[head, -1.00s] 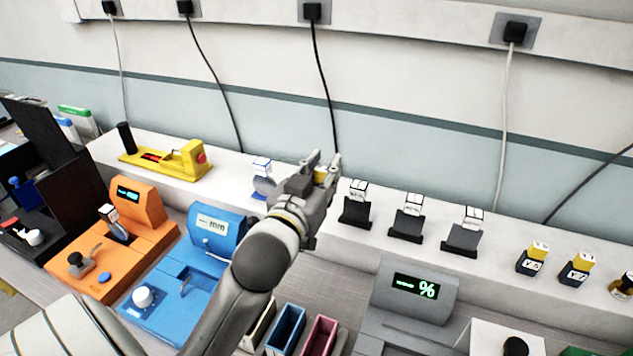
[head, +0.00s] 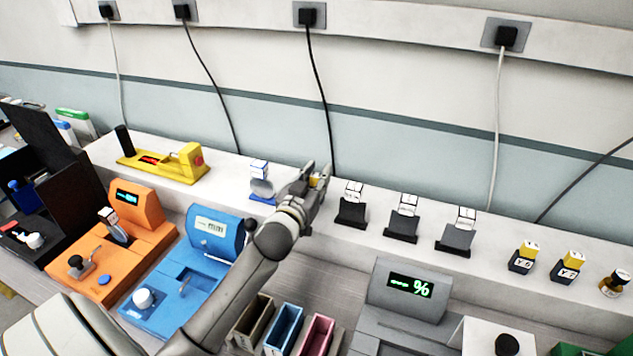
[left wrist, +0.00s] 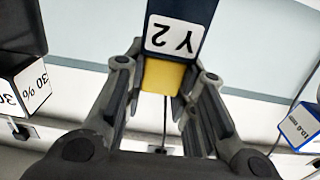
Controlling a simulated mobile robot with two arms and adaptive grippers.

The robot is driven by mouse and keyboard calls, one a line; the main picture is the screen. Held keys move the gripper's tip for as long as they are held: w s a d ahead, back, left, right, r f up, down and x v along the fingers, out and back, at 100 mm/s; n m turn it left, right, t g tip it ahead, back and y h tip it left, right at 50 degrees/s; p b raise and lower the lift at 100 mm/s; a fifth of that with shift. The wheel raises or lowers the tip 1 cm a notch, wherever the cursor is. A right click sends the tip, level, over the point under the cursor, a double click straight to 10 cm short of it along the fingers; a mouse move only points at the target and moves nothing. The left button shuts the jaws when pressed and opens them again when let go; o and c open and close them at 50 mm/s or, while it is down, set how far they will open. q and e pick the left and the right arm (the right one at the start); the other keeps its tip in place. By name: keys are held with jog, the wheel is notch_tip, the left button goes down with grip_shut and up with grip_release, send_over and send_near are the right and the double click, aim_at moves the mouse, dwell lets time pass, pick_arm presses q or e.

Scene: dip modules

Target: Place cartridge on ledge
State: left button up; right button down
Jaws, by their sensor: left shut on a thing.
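My left gripper (head: 318,178) is shut on a cartridge at the ledge, between the blue-based module and the row of black-based modules. In the left wrist view the cartridge (left wrist: 177,38) is dark blue with a yellow end and a white label reading "Y 2", and the gripper (left wrist: 165,95) has a finger on each side of the yellow end. In the head view the cartridge is mostly hidden by the gripper. The white ledge (head: 228,178) runs along the wall. I cannot tell whether the cartridge touches it. My right gripper is not in view.
Black-based modules (head: 403,222) stand right of the gripper, and a blue-based module (head: 261,183) stands left. Similar yellow-topped cartridges (head: 522,258) stand farther right on the ledge. A blue machine (head: 188,270), an orange machine (head: 128,230) and a grey "%" machine (head: 412,298) stand in front.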

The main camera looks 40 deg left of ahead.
pick_arm(q)
jog(key=shift+f, duration=0.95)
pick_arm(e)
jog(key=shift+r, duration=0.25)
pick_arm(q)
jog(key=shift+f, duration=0.2)
jog(key=o, duration=1)
jog(key=shift+o, duration=0.2)
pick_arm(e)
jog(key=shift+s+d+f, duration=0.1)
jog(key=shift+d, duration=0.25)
pick_arm(q)
jog(key=shift+r, duration=0.1)
